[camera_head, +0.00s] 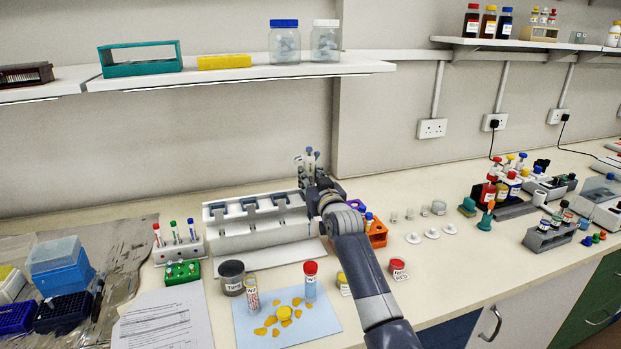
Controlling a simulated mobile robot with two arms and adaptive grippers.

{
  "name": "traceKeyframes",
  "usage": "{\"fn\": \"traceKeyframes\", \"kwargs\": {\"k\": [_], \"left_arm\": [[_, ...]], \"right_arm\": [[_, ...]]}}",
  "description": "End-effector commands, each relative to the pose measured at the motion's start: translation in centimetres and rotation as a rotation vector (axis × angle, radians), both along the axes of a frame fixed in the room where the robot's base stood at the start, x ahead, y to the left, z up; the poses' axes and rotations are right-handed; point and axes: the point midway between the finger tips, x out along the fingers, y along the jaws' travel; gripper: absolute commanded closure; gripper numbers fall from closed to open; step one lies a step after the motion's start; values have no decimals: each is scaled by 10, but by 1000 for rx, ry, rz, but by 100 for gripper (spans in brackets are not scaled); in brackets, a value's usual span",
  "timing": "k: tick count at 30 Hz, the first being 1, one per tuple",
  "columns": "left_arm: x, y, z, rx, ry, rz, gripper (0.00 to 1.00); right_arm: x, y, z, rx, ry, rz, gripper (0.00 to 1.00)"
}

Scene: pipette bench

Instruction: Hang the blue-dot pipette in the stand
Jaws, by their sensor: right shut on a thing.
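The pipette stand (243,232) is a long white rack with several grey-blue hooks along its top, standing against the wall left of centre. My right gripper (311,180) is at the stand's right end and is shut on a pipette. The pipette (308,157) is upright, with its grey and blue top showing above my gripper. My gripper and arm hide its lower part, so I cannot tell whether it touches the stand. A blue dot on it is too small to make out. My left gripper is not in view.
Left of the stand is a rack of capped tubes (179,250). In front are a dark tub (232,277), a red-capped tube (310,281) and a blue mat (255,335) with yellow pieces. An orange rack (377,234) stands close right of my arm. A shelf (240,73) hangs above.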

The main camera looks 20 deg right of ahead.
Motion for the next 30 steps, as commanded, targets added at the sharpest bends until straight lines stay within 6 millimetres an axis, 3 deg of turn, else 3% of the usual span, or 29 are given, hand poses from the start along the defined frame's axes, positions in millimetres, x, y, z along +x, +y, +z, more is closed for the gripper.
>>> {"fn": "traceKeyframes", "kwargs": {"k": [22,23,25,30], "left_arm": [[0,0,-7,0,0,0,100],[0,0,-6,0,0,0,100],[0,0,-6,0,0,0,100],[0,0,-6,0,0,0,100]], "right_arm": [[0,0,-11,0,-1,0,100],[0,0,-10,0,-1,0,69],[0,0,-10,0,-1,0,53],[0,0,-11,0,0,0,52]]}}
